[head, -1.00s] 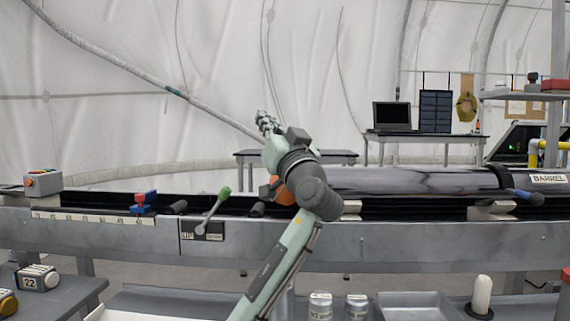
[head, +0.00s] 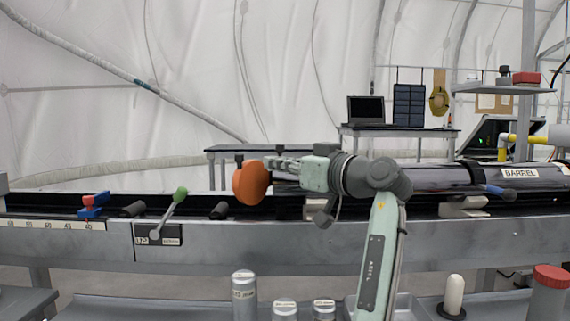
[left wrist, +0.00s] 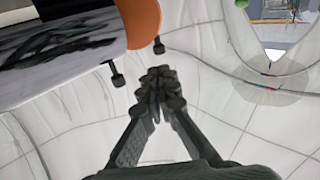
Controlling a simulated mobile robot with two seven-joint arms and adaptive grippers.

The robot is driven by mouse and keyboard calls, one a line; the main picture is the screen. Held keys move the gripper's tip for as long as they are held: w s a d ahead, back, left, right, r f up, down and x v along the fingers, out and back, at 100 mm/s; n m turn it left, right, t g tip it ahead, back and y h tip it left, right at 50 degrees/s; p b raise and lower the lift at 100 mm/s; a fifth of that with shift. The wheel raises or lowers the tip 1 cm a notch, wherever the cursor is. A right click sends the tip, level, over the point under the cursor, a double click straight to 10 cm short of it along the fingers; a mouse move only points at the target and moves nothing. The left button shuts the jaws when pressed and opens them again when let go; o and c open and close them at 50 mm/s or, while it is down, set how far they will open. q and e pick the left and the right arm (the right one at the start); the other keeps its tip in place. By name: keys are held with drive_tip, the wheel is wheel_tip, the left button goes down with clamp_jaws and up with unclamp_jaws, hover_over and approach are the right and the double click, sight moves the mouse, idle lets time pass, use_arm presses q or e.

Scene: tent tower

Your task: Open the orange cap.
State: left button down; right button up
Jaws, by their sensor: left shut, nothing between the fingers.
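The orange cap (head: 250,182) is a round disc at the left end of the long dark barrel (head: 440,174), which lies along the metal bench. My left gripper (head: 280,165) points left, just right of the cap's upper part in the head view, and partly hides the barrel end. In the left wrist view, the cap (left wrist: 142,20) shows at the top with the glossy barrel (left wrist: 70,45) left of it. There my left gripper (left wrist: 160,82) is shut and empty, with a visible gap from the cap. Small black pegs (left wrist: 117,78) stick out near the cap. My right gripper is not in view.
A green-knobbed lever (head: 180,194) and a red-and-blue clamp (head: 93,204) are on the bench (head: 250,241) to the left. Jars (head: 244,295) and a red-lidded container (head: 549,290) stand in front, below. Tables with a laptop (head: 368,110) are behind.

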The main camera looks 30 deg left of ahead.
sight(242, 158)
use_arm(q)
drive_tip(key=x, duration=0.9)
drive_tip(key=shift+p, duration=0.3)
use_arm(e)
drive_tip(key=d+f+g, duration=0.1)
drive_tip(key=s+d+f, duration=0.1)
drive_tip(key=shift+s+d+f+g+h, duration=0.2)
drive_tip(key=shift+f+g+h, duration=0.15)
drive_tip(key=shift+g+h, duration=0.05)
use_arm(q)
drive_tip(key=shift+a, duration=0.1)
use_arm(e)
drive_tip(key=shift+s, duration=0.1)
